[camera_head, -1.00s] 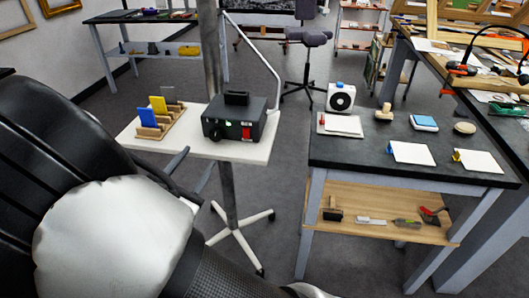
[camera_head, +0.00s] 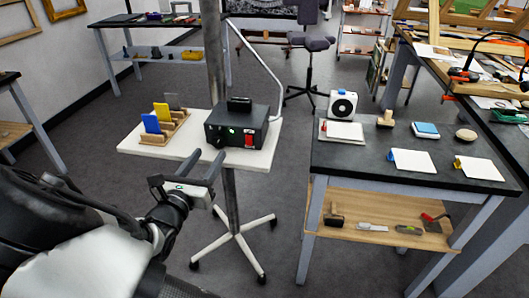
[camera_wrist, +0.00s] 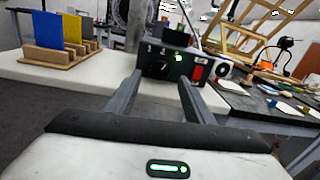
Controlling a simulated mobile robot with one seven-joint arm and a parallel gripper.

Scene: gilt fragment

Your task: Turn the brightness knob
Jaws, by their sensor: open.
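The black box (camera_head: 237,125) stands on a white stand top. Its front bears a dark round knob (camera_wrist: 158,69) with small number marks above it, a lit green lamp (camera_wrist: 178,57) and a red switch (camera_wrist: 197,72). The knob also shows at the box's left front in the head view (camera_head: 221,143). My gripper (camera_head: 187,167) is open and empty, in front of the stand and short of the box. In the wrist view my gripper's fingers (camera_wrist: 159,77) frame the knob left and right, apart from it. I cannot read a brightness label.
The white stand top (camera_head: 185,155) has a wooden rack (camera_head: 165,132) with blue, yellow and grey plates left of the box. A dark workbench (camera_head: 350,158) with cards and small items stands to the right. A pole (camera_head: 215,60) rises behind the box. The floor left is clear.

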